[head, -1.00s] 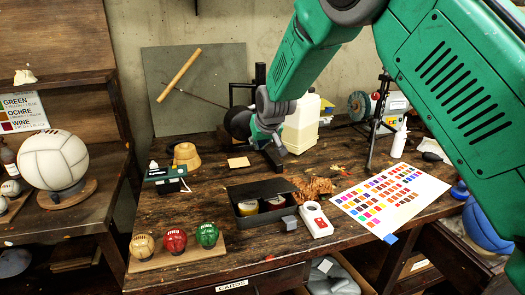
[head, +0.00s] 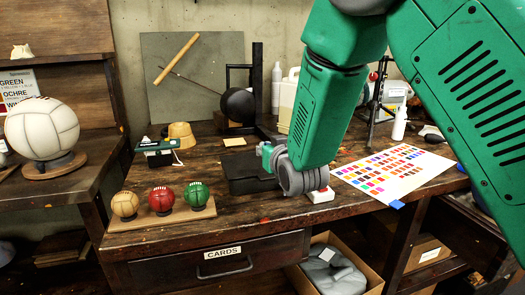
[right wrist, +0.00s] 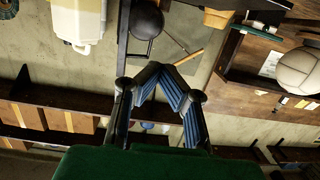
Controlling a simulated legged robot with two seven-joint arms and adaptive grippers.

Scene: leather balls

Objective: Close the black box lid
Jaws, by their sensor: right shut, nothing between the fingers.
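The black box (head: 252,186) stands on the bench at the middle of the head view. Its dark top (head: 243,164) looks flat, and the cups inside do not show. My right arm's grey wrist covers the box's right end, so I cannot tell whether the lid is fully down. My right gripper (right wrist: 160,72) shows in the right wrist view with its fingers together and nothing between them. In the head view its fingers are hidden or too small to make out, beside the box. My left gripper is not in view.
A white device (head: 320,195) lies just right of the wrist. Three small balls on a wooden board (head: 160,217) stand at front left. A colour chart (head: 392,170) lies right. A black ball (head: 238,103) stands behind.

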